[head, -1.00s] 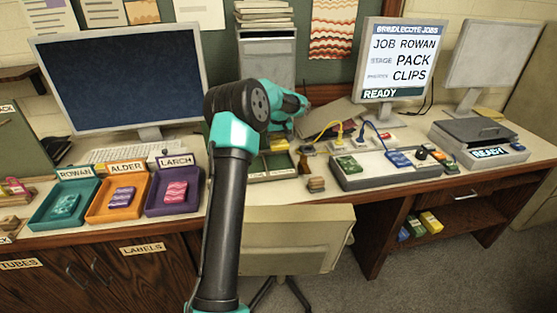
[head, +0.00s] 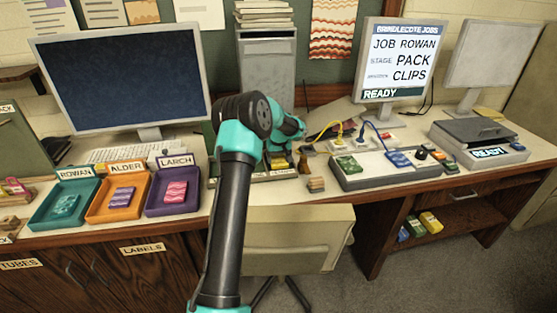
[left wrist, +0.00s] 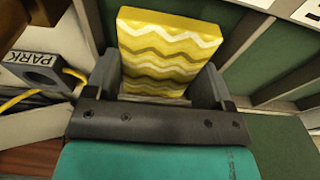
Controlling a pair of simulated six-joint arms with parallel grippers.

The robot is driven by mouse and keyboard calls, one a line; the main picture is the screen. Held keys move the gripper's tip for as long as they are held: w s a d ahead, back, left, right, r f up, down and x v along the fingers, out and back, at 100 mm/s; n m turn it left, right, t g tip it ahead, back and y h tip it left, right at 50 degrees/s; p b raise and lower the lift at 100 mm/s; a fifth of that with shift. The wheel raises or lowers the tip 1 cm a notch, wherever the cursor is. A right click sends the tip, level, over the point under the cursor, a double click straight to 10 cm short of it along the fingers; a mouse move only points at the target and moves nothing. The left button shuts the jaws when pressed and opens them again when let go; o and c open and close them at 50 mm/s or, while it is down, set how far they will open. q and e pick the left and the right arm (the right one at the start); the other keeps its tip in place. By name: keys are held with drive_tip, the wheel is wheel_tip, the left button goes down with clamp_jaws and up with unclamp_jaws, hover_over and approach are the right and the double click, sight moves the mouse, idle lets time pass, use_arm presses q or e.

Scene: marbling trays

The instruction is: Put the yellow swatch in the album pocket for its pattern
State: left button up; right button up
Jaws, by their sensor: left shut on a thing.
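The yellow swatch (left wrist: 168,52) carries white and brown wavy zigzag bands. My left gripper (left wrist: 160,88) is shut on its lower part in the left wrist view, with the swatch standing out beyond the fingers. The album (head: 262,178) has green pockets with pale dividers and small labels I cannot read. Green pocket panels (left wrist: 252,52) lie to the right of the swatch in the wrist view. My right gripper is not in view.
A grey block marked PARK (left wrist: 45,75) and yellow cable are left of the gripper in the wrist view. Rowan (head: 38,221), Alder (head: 92,217) and Larch (head: 152,210) trays stand left. A cable panel (head: 385,181) stands right. A monitor (head: 395,60) reads JOB ROWAN.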

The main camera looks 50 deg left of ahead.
sight(279, 162)
use_arm(q)
drive_tip(key=shift+f, duration=0.35)
drive_tip(key=o, duration=0.6)
drive_tip(key=shift+f, duration=0.15)
drive_tip(key=shift+o, duration=0.2)
wheel_tip(279, 162, up, 12)
drive_tip(key=s+d, duration=0.1)
drive_tip(key=shift+d, duration=0.25)
